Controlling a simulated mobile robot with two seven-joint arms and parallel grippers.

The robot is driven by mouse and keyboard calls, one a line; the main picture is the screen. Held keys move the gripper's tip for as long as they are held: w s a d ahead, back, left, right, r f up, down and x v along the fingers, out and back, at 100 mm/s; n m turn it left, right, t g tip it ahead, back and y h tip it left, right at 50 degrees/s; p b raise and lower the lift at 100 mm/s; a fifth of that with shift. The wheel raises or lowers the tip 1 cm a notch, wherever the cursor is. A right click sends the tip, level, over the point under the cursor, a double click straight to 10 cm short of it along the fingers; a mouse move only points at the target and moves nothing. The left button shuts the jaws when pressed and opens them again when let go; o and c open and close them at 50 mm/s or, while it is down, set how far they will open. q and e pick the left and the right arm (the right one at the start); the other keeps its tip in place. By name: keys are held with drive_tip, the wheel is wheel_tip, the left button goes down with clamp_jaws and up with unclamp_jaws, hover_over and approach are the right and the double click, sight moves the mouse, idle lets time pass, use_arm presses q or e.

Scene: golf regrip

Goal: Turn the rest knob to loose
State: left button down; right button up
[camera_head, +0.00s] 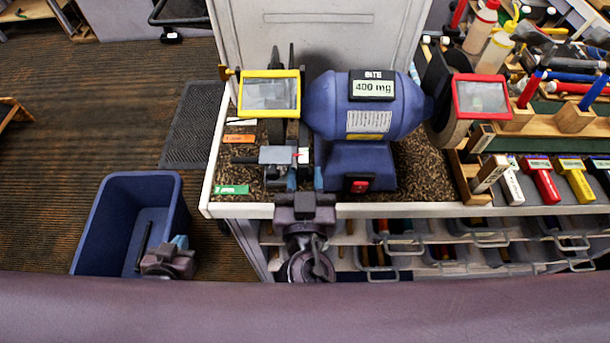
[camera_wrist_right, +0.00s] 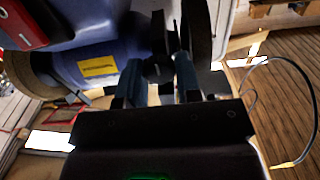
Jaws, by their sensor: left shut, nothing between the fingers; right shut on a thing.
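The bench grinder (camera_head: 350,130) is blue, with a 400 mg display on top. It stands on the bench, and its grey tool rest (camera_head: 280,156) sits in front of the left wheel under a yellow-framed shield (camera_head: 270,93). My right gripper (camera_head: 305,180) is at the front of the rest, left of the grinder's red switch. Its blue fingers also show in the right wrist view (camera_wrist_right: 160,78), close to the grinder's underside. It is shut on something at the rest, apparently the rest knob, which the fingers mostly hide. My left gripper (camera_head: 180,244) is shut and empty over the blue bin.
The blue bin (camera_head: 125,205) stands on the floor left of the bench. Orange (camera_head: 240,138) and green (camera_head: 232,190) labels lie on the bench beside the rest. A red-framed shield (camera_head: 482,96) covers the right wheel. Colored tools and bottles crowd the right; drawers lie below.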

drive_tip(key=shift+n, duration=0.7)
drive_tip(key=o, duration=0.9)
